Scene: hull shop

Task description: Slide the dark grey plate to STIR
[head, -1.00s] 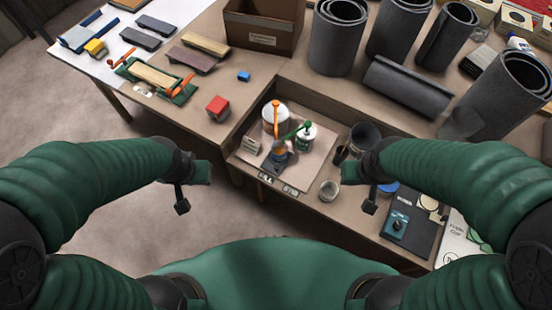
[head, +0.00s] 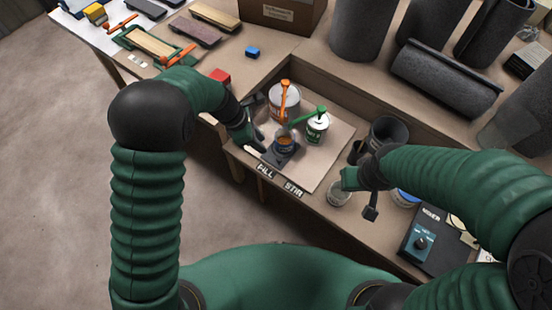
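The dark grey plate (head: 271,159) lies on the light board in the recessed bay, just behind the FILL label (head: 265,171). A small cup with orange contents (head: 285,141) stands on it. The STIR label (head: 293,188) is to the right of FILL on the front edge. My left gripper (head: 256,122) is beside the plate, at its left, with its fingers apart and nothing seen between them. Whether it touches the plate I cannot tell. My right gripper (head: 361,196) is open and empty over the bay's right front, near a clear jar (head: 339,193).
A white can with an orange pump (head: 285,100) and a white-green can with a green pump (head: 317,128) stand behind the plate. A dark bucket (head: 388,133) and a mixer unit (head: 420,243) are to the right. The board in front of the green-pump can is bare.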

